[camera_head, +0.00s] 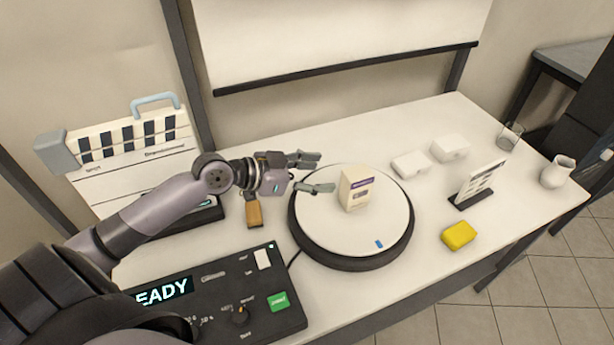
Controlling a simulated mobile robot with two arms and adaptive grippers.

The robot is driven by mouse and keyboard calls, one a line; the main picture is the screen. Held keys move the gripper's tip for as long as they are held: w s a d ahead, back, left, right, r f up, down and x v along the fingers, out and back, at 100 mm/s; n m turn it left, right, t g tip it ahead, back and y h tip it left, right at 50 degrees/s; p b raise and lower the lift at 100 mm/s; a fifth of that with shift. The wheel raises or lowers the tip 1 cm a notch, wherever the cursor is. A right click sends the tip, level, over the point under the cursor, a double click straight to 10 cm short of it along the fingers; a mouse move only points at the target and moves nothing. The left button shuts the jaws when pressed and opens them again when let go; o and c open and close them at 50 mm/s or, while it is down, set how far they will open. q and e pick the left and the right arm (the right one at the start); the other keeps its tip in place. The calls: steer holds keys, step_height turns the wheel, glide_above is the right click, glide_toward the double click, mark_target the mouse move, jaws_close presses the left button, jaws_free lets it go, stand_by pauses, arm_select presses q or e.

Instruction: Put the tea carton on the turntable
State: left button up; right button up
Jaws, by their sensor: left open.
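The tea carton (356,188), a small cream box with a purple label, stands upright on the white top of the round turntable (330,237), near its middle. My left gripper (327,174) is open, with its two fingers spread over the turntable's left edge, pointing toward the carton. A gap shows between the fingertips and the carton, and the gripper holds nothing. My right gripper is not in view.
A control panel (215,300) reading "EADY" lies at front left, a clapperboard (130,165) behind my arm. White boxes (411,164), a sign card (482,182), a yellow block (458,235), a glass (510,136) and a white jug (557,172) stand to the right.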

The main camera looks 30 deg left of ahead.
arm_select(q)
steer(key=shift+v, duration=1.3)
